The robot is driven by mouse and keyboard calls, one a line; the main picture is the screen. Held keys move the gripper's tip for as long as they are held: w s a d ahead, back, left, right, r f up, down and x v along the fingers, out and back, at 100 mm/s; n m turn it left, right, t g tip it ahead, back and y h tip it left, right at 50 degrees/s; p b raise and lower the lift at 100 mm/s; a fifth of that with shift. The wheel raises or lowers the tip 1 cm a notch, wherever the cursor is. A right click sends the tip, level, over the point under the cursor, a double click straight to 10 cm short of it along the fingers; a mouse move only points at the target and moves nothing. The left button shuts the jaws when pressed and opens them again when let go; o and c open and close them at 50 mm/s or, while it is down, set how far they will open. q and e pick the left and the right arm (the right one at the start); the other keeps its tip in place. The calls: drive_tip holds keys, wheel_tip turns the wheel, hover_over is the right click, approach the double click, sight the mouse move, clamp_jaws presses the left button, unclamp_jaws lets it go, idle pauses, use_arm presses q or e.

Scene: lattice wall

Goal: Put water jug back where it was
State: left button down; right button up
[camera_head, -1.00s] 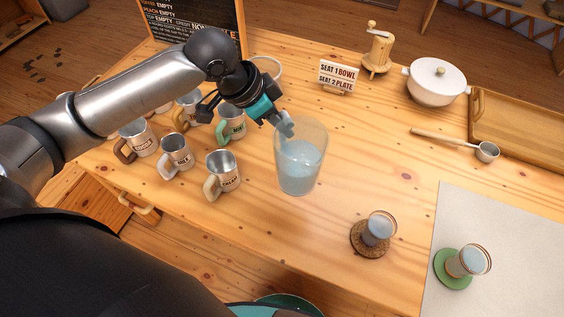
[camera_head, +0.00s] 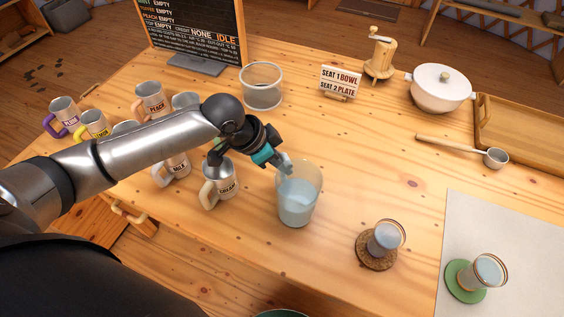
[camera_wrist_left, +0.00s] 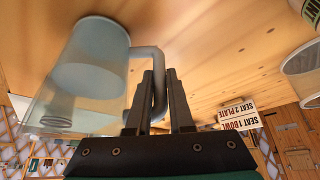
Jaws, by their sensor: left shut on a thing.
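The water jug (camera_head: 298,203) is a clear upright vessel holding pale blue water, near the middle of the table. My left gripper (camera_head: 283,163) reaches it from the upper left and is shut on its handle. In the left wrist view the jug (camera_wrist_left: 92,62) is at the left, and its curved handle (camera_wrist_left: 159,85) passes between the fingers of my left gripper (camera_wrist_left: 160,75). The jug's base is at or very close to the wood; I cannot tell whether it touches. My right gripper is not in view.
Several labelled mugs, including the cream mug (camera_head: 219,187), stand left of the jug, partly behind my arm. A glass on a cork coaster (camera_head: 368,260) is to its right. An empty clear container (camera_head: 261,88) stands behind.

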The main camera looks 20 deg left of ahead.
use_arm(q)
drive_tip(key=shift+w+r, duration=0.1)
drive_tip(key=c, duration=1.2)
unclamp_jaws()
drive_tip(key=shift+c, duration=0.2)
drive_tip(key=shift+o, duration=2.2)
drive_tip(key=p+v, duration=0.3)
drive_tip(key=v, duration=0.9)
drive_tip(key=shift+p, duration=0.3)
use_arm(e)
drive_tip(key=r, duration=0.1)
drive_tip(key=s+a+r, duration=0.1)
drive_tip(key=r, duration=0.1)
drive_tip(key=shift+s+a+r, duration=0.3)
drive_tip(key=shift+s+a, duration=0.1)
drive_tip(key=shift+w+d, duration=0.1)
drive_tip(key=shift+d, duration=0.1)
